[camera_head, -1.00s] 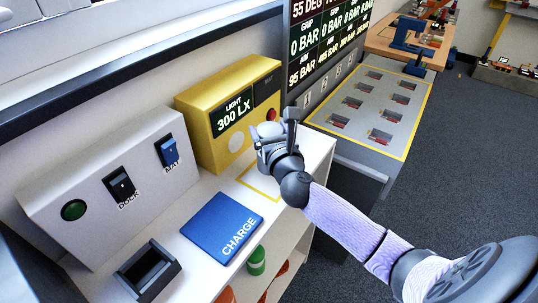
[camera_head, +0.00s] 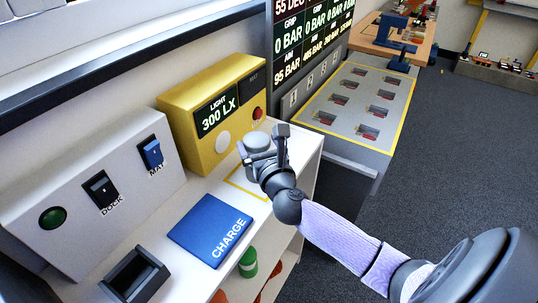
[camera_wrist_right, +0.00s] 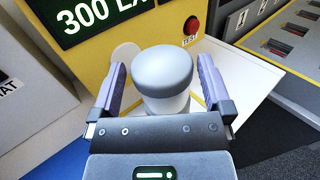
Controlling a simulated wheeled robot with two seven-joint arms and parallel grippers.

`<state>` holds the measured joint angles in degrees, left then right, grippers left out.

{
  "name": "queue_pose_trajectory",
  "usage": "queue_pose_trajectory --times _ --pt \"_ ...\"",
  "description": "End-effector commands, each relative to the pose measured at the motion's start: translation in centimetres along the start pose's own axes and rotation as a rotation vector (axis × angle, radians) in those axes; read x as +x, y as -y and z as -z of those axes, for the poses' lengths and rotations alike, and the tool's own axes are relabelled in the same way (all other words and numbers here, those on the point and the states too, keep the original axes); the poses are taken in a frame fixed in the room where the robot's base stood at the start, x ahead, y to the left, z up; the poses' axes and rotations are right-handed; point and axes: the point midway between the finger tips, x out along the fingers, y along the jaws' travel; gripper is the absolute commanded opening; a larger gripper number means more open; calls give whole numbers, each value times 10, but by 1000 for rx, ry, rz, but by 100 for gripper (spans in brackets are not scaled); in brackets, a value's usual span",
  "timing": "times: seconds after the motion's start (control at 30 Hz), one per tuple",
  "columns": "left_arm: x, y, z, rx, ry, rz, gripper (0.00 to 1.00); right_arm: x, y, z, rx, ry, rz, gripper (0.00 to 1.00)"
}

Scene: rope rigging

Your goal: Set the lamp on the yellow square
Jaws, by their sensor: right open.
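The lamp (camera_head: 257,141), a pale cylinder with a rounded grey cap, stands upright on the white counter, in front of the yellow light box. The yellow square (camera_head: 236,184) is an outline on the counter; its near left part shows, and the lamp and my gripper hide the rest. My right gripper (camera_head: 262,144) is open, with one finger on each side of the lamp. In the right wrist view the lamp (camera_wrist_right: 162,72) stands between the spread fingers, with gaps visible beside its cap. Its base is hidden by the gripper body. My left gripper is not in view.
The yellow light box (camera_head: 196,125) reads 300 LX and stands close behind the lamp. A blue CHARGE pad (camera_head: 205,228) lies at the near left. A white switch panel (camera_head: 95,195) is further left. The counter's right edge is close to my gripper.

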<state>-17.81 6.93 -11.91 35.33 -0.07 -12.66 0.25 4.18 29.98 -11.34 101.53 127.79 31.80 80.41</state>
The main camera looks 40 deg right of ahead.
Motion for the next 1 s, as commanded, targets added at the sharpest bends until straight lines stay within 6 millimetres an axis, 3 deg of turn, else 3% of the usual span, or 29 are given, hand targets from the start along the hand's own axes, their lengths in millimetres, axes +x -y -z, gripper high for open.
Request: queue_pose_trajectory --times 0.2,0.4,0.53,1.0 --pt "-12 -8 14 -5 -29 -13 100 -54 0 -2 3 -4 1 100" --pt "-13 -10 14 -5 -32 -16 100 -92 0 0 2 -2 1 100" --pt "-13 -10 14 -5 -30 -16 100 -100 0 0 0 0 2 100" --pt "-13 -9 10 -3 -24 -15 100 -99 0 0 0 1 1 100"
